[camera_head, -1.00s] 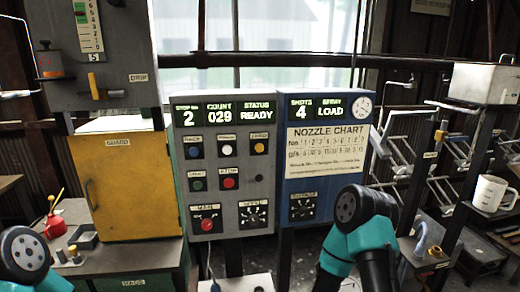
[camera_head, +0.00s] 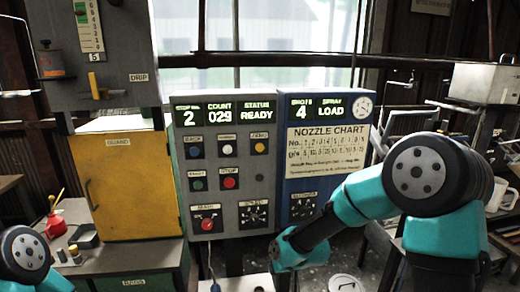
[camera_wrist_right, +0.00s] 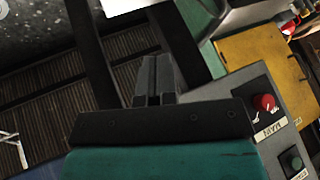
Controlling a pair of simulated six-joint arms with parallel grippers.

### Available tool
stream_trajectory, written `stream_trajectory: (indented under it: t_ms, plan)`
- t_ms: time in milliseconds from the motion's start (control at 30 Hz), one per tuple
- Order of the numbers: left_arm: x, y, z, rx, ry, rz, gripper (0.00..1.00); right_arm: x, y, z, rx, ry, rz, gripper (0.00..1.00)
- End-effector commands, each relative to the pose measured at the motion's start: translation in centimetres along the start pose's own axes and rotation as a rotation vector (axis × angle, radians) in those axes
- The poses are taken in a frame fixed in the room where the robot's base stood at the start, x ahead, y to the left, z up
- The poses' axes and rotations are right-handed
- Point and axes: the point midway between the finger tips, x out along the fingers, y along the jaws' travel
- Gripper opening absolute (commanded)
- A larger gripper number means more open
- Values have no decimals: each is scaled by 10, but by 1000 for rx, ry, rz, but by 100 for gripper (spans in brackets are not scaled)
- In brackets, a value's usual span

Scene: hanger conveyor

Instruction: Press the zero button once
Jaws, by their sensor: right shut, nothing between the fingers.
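The grey button panel (camera_head: 226,165) stands in the middle of the head view. Its top row has a blue button (camera_head: 194,152), a white button (camera_head: 227,148) and a yellow button (camera_head: 260,147). Their small labels are too blurred to read surely, so I cannot tell for certain which is the zero button. My right gripper (camera_wrist_right: 155,65) is shut and empty in the right wrist view, apart from the panel, whose red knob (camera_wrist_right: 265,102) and green button (camera_wrist_right: 292,159) show at right. My left gripper is out of view; only part of my left arm shows.
The blue panel (camera_head: 327,150) with the nozzle chart adjoins the grey one at right, partly behind my right arm. A yellow guard door (camera_head: 125,185) stands to the left.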

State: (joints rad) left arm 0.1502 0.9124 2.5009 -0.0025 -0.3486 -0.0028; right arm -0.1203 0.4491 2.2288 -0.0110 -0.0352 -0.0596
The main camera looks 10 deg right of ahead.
Motion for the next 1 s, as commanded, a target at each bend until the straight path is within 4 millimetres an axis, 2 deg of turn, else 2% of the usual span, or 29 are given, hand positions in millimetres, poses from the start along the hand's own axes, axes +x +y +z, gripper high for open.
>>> stream_trajectory:
  t_ms: [33,200,500,800,900,1000]
  plan:
    - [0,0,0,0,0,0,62,-13,-8,-16,-18,29,-6,0]
    - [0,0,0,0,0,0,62,-55,-32,-60,-73,108,-25,0]
    - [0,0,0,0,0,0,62,-142,-76,-123,-160,245,-64,0]
    - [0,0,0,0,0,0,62,-236,-116,-162,-236,373,-106,0]
    - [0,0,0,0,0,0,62,-259,-124,-169,-252,403,-116,0]
    - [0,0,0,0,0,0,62,-273,-129,-172,-261,419,-122,0]
